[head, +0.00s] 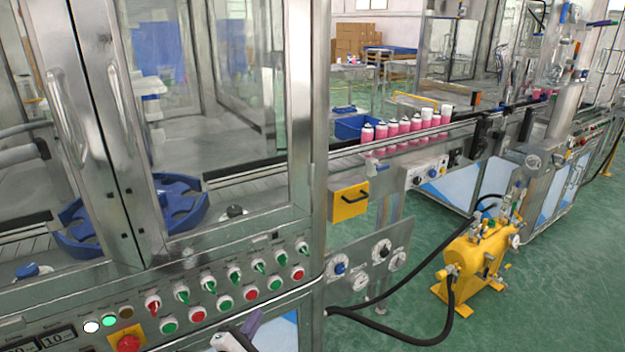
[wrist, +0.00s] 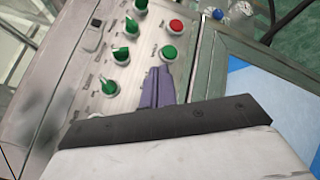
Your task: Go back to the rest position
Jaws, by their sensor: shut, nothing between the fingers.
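My gripper (head: 252,323) is at the bottom edge of the head view, in front of the machine's control panel, with only its upper part showing. Its purple fingers are together and hold nothing. In the wrist view the closed purple fingers (wrist: 155,88) extend from the dark gripper body toward the panel. The control panel (head: 320,262) carries green selector knobs and green and red buttons. In the wrist view, green knobs (wrist: 121,54) and a red button (wrist: 177,26) lie beyond the fingertips. I cannot tell the exact gap between fingers and panel.
A glass-doored cabinet (head: 318,100) with a blue star wheel (head: 180,205) rises above the panel. Pink cans (head: 404,127) stand on the conveyor behind. A yellow pump (head: 480,255) with black hoses (head: 405,338) stands on the green floor at right. Floor at lower right is clear.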

